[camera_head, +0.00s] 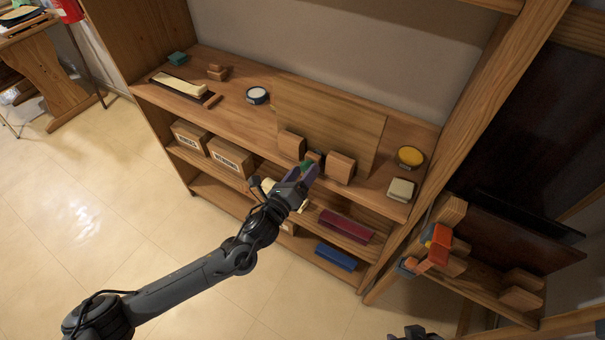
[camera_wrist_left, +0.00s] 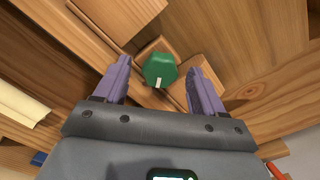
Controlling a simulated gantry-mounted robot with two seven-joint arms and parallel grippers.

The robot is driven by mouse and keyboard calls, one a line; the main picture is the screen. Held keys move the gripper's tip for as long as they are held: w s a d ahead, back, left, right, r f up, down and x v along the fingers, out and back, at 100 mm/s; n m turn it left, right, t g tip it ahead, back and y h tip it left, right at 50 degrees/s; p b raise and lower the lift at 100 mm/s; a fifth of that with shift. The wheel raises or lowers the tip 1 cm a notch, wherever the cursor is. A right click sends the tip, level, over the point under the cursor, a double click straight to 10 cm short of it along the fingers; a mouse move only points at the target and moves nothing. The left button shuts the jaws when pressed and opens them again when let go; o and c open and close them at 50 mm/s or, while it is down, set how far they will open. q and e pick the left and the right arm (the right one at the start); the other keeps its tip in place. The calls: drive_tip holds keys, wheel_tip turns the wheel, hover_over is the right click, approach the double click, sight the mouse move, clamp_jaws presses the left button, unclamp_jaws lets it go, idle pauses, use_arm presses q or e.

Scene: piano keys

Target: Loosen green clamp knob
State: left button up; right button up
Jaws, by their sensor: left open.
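The green clamp knob (camera_wrist_left: 160,70) is a dark green, faceted cap with a white mark on its rim. In the left wrist view it lies between my left gripper's two purple fingertips (camera_wrist_left: 159,66), with a gap on each side. In the head view my left gripper (camera_head: 304,175) is open at the front of the shelf, and a bit of the green knob (camera_head: 306,165) shows by its fingers. Wooden blocks (camera_head: 340,167) stand beside the knob in front of an upright wooden panel (camera_head: 345,122). A dark, partly cut-off shape at the bottom edge appears to be my right gripper (camera_head: 414,334).
A round dark-rimmed tin (camera_head: 256,96), a yellow-topped tin (camera_head: 410,157) and a pale square box (camera_head: 400,190) stand on the top shelf. Labelled boxes (camera_head: 232,157) and a maroon piece (camera_head: 345,226) sit lower. An orange clamp (camera_head: 436,246) is at right. The floor at left is clear.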

use_arm(q)
drive_tip(key=c, duration=1.1)
drive_tip(key=shift+o, duration=0.2)
